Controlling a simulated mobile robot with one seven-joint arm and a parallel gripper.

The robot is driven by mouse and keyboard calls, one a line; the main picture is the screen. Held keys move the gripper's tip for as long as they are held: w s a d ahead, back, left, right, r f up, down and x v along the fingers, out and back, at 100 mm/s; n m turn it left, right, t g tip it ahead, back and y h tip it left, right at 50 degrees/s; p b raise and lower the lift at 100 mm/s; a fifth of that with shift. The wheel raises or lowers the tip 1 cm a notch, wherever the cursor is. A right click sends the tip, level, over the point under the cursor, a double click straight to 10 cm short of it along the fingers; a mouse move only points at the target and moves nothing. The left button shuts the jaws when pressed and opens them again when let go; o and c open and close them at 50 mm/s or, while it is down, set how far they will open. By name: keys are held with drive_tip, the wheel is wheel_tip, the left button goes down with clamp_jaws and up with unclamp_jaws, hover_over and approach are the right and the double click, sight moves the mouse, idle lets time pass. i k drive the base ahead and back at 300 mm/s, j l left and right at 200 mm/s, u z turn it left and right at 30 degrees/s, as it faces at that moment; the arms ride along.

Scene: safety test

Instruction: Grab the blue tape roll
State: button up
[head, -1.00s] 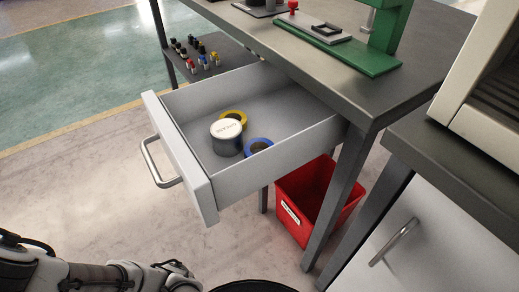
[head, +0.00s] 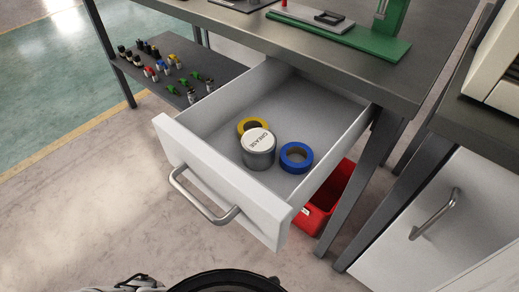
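The blue tape roll (head: 296,157) lies flat in the open drawer (head: 340,137), near its right wall. A grey can with a white lid (head: 258,149) stands just left of it. A yellow tape roll (head: 246,125) lies behind the can, partly hidden by it. The whole top of the blue roll shows. Dark parts of my own body show at the bottom edge, but the fingers of my gripper are not in view.
The drawer front with its handle (head: 200,198) faces me. The workbench top (head: 300,38) overhangs the drawer's back. A red bin (head: 327,200) stands below right. A cabinet with a handle (head: 435,213) is at right. A low shelf (head: 190,80) holds several small bottles.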

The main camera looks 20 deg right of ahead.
sight(301, 148)
drive_tip(key=i+j, duration=0.1)
drive_tip(key=j, duration=0.25)
drive_tip(key=i+j, duration=0.15)
drive_tip(key=j, duration=0.2)
drive_tip(key=i+j, duration=0.1)
drive_tip(key=j, duration=0.25)
drive_tip(key=i+j+z, duration=0.1)
drive_tip(key=j+z, duration=0.15)
drive_tip(key=i+j+z, duration=0.1)
drive_tip(key=j+z, duration=0.2)
drive_tip(key=j, duration=0.2)
drive_tip(key=z, duration=0.9)
